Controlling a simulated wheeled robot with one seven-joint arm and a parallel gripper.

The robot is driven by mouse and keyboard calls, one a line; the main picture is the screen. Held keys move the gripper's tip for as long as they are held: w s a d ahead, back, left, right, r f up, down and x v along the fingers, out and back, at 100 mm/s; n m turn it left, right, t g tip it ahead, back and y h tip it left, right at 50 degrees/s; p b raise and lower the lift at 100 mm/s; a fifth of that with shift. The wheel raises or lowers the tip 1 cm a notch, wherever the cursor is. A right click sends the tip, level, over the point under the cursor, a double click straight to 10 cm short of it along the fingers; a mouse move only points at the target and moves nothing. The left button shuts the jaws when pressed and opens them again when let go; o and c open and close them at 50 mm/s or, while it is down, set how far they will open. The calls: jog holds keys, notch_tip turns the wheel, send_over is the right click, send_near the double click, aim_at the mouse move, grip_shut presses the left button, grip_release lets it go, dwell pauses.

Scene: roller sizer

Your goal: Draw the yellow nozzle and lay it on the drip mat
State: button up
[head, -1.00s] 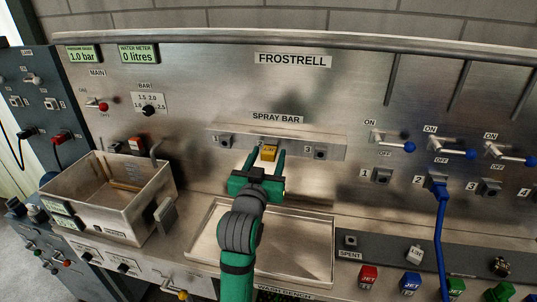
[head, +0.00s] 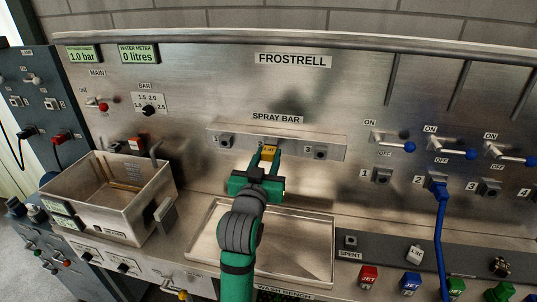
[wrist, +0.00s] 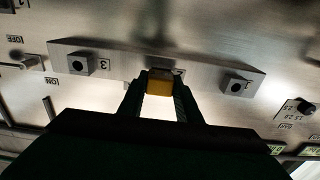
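The yellow nozzle (head: 268,153) sits in the middle socket of the spray bar (head: 334,146), between two dark square sockets. It also shows in the wrist view (wrist: 160,82). My gripper (head: 266,158) is in front of the bar with its two fingers closed in against the nozzle's left and right sides. In the wrist view the fingertips (wrist: 159,84) flank the nozzle and appear to touch it. A shallow metal tray (head: 325,262) lies on the bench below the bar, under my arm; I cannot tell whether it is the drip mat.
A steel basin (head: 150,207) stands on the left. Blue-tipped valve levers (head: 457,153) and a blue hose (head: 440,235) are on the right. Several coloured nozzles, one red (head: 368,277), stand on the dark right-hand rack by the SPENT label.

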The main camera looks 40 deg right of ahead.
aim_at(267, 158)
grip_shut()
jog(key=shift+v, duration=2.95)
